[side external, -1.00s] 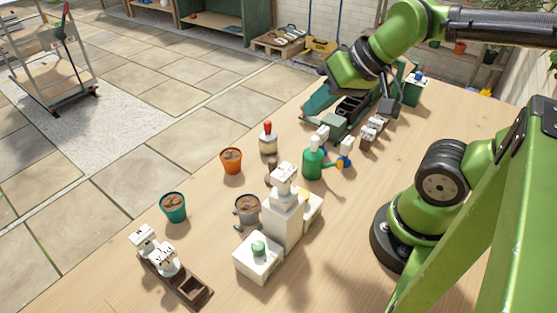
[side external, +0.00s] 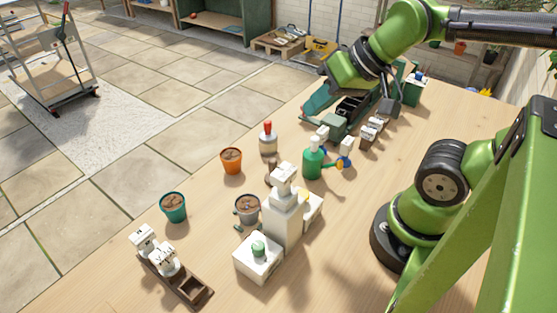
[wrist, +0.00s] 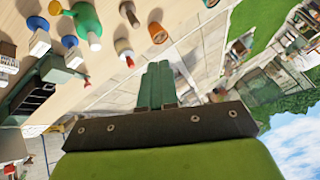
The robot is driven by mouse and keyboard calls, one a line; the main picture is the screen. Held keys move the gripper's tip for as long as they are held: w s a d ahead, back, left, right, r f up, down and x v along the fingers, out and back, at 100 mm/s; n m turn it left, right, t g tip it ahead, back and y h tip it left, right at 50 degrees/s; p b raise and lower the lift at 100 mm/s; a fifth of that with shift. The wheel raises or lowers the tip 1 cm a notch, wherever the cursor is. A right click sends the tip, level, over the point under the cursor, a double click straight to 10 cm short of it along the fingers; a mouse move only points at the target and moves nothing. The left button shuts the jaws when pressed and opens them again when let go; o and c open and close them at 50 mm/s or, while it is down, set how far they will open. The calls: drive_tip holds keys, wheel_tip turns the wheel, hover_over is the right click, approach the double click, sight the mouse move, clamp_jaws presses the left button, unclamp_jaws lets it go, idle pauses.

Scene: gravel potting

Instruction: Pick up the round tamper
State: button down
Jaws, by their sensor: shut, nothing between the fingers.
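A squat cream piece with a red knob (side external: 268,138) stands upright on the table behind the green bottle; it looks like the round tamper, though I cannot be sure. It also shows in the wrist view (wrist: 124,52), left of my fingers. A small brown upright piece (side external: 271,170) stands in front of it, partly hidden by the white stand. My gripper shows in the wrist view (wrist: 158,66) with its two green fingers together and nothing between them. It is above the table's far part, apart from the red-knobbed piece.
An orange pot (side external: 231,160), a teal pot (side external: 173,206) and a grey pot (side external: 247,209) stand on the table. A white stand (side external: 283,222) rises in front. The green bottle (side external: 313,162) and a dark-slotted green box (side external: 350,112) are nearer my gripper.

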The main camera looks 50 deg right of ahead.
drive_tip(key=c, duration=0.9)
unclamp_jaws()
drive_tip(key=shift+o, duration=0.2)
drive_tip(key=m+g+h, duration=0.1)
drive_tip(key=g+h, duration=0.1)
drive_tip(key=g, duration=0.5)
hover_over(273, 160)
wheel_tip(273, 160, down, 6)
drive_tip(key=f, duration=1.1)
drive_tip(key=shift+s+d+f, duration=0.2)
drive_tip(key=shift+s, duration=0.05)
drive_tip(key=shift+w+a+f, duration=0.1)
drive_tip(key=shift+w+f, duration=0.05)
drive_tip(key=shift+f, duration=1.2)
drive_tip(key=shift+w+a+f, duration=0.1)
drive_tip(key=shift+w+f, duration=0.05)
drive_tip(key=shift+f, duration=1.15)
